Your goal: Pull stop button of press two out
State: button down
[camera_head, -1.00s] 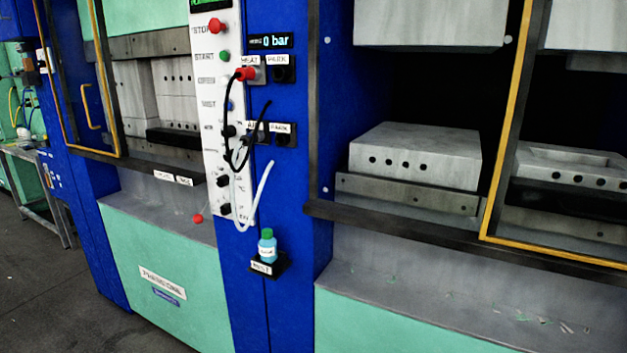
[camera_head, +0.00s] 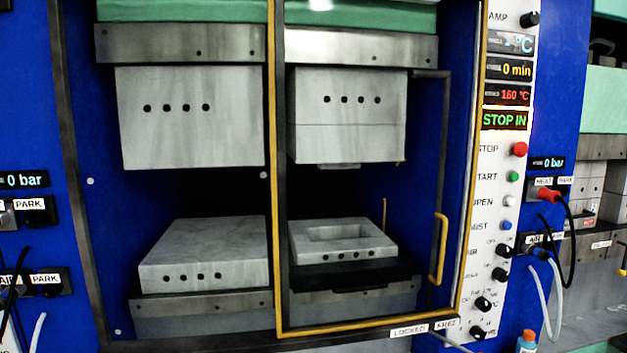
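The red stop button (camera_head: 519,149) sits at the top of the button column on the white control panel (camera_head: 487,200), right of the press in the middle of the view. A display (camera_head: 504,120) just above it reads "STOP IN" in green. I cannot tell from here which number this press bears. A green start button (camera_head: 512,176), a white open button (camera_head: 508,201) and a blue button (camera_head: 506,225) follow below it. My gripper is not in view.
A yellow-framed guard door (camera_head: 279,200) with a yellow handle (camera_head: 438,250) stands before the right half of the press. A small orange-capped bottle (camera_head: 527,340) stands at the bottom.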

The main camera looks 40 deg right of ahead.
aim_at(520, 150)
jog(key=z, duration=2.25)
